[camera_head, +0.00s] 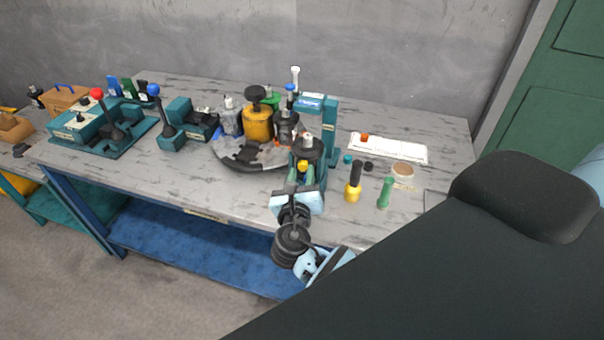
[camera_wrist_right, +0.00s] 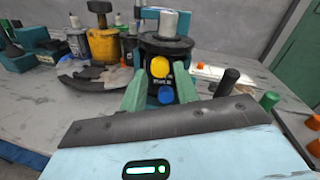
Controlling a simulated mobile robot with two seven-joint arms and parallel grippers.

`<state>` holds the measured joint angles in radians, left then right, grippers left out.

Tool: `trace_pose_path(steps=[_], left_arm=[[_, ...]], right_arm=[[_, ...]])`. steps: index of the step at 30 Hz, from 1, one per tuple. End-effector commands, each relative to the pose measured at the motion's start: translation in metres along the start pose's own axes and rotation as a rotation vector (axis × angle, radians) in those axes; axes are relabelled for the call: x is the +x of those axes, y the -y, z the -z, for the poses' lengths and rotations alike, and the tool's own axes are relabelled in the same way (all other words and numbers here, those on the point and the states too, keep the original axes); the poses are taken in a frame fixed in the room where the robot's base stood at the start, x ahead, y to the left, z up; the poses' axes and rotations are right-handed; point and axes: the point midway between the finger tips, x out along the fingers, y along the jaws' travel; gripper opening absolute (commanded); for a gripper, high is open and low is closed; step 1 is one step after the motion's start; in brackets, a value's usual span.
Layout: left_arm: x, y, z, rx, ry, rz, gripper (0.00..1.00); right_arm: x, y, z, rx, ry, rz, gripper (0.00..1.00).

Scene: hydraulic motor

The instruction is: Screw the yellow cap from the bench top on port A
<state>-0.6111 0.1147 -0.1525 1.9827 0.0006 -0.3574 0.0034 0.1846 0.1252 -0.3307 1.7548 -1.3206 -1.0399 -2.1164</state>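The motor (camera_head: 308,148) stands upright at the front of the bench, dark with a light grey top; it also shows in the right wrist view (camera_wrist_right: 165,45). The yellow cap (camera_wrist_right: 160,67) sits on the motor's front face, above a small label. A blue cap or plug (camera_wrist_right: 165,95) is below that label. In the head view the yellow cap (camera_head: 303,165) shows at the fingertips. My right gripper (camera_wrist_right: 160,82) has its green fingers on either side of the yellow cap, with a visible gap to it. My left gripper is out of view.
A round grey turntable (camera_head: 232,160) with a yellow canister (camera_head: 258,124) is left of the motor. A teal post (camera_head: 330,135) stands behind.

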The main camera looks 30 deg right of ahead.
Motion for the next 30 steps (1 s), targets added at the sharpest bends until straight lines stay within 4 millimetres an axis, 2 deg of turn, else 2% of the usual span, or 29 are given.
trace_pose_path(steps=[6, 15, 23, 29, 30], left_arm=[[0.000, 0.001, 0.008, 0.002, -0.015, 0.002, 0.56], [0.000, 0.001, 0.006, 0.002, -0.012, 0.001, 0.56], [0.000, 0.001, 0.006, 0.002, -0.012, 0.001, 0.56], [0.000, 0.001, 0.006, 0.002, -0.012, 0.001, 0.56], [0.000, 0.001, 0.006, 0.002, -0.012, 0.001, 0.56]], right_arm=[[-0.012, 0.000, -0.002, 0.003, 0.001, -0.001, 0.31], [-0.026, 0.000, 0.000, 0.001, -0.001, -0.001, 0.31], [-0.028, 0.000, 0.000, 0.001, 0.000, 0.000, 0.31], [-0.028, 0.000, -0.001, 0.001, 0.000, 0.000, 0.56], [-0.028, 0.000, -0.001, 0.001, 0.000, 0.000, 0.56]])
